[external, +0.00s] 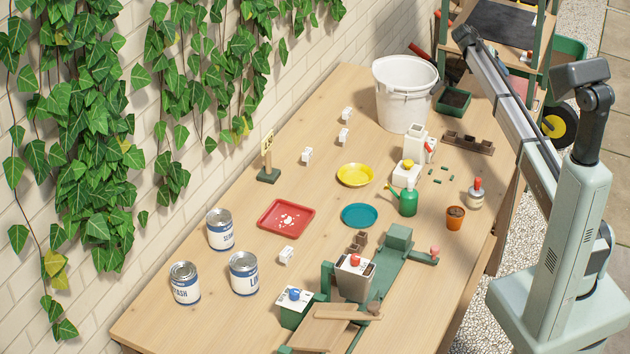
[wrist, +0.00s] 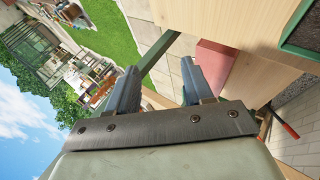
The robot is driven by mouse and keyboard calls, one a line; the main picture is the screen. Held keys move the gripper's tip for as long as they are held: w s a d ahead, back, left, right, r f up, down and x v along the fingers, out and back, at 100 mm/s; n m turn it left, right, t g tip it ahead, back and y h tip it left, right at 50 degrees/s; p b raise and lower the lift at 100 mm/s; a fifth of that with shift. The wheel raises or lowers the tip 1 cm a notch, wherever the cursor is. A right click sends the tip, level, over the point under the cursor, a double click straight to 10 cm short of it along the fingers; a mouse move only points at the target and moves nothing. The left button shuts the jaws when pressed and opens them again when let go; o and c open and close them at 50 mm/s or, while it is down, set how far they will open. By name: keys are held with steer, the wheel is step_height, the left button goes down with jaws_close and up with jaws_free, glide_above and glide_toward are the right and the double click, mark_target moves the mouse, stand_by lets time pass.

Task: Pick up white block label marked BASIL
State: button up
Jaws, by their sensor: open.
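Several small white blocks stand on the wooden table in the external view. One is near the back wall (external: 346,114), one just in front of it (external: 343,136), one further left (external: 307,155) and one near the cans (external: 286,255). Their dark markings are too small to read, so I cannot tell which says BASIL. My gripper (wrist: 160,72) is open and empty in the wrist view, its two fingers apart. It is away from the blocks, and none shows in the wrist view. In the external view my arm reaches toward the shelf at the top right; the fingers are not clear there.
A white bucket (external: 405,100), yellow dish (external: 354,175), teal dish (external: 359,215), red tray (external: 268,232), green watering can (external: 408,204) and several labelled cans (external: 220,236) stand on the table. A sign (external: 267,163) and ivy-covered wall border the left. Bare wood surrounds most blocks.

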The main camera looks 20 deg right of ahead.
steer(key=w+a+r+t, duration=0.15)
steer(key=a+r, duration=0.35)
steer(key=a, duration=0.5)
steer(key=w+a+r+y, duration=0.15)
steer(key=a+r, duration=0.25)
steer(key=a, duration=0.7)
steer(key=w+a+r+h, duration=0.1)
steer(key=w+a+r, duration=0.3)
steer(key=a, duration=0.6)
steer(key=y, duration=0.8)
glide_above(344, 132)
step_height(344, 132, down, 13)
steer(key=shift+t, duration=0.35)
steer(key=f, duration=0.7)
steer(key=shift+w+a+f, duration=0.1)
steer(key=shift+w+f, duration=0.15)
steer(key=shift+w, duration=0.1)
steer(key=shift+s+f, duration=0.2)
steer(key=shift+f, duration=1.15)
steer(key=shift+s+f, duration=0.15)
steer(key=shift+f, duration=1.15)
steer(key=shift+c, duration=0.3)
jaws_close()
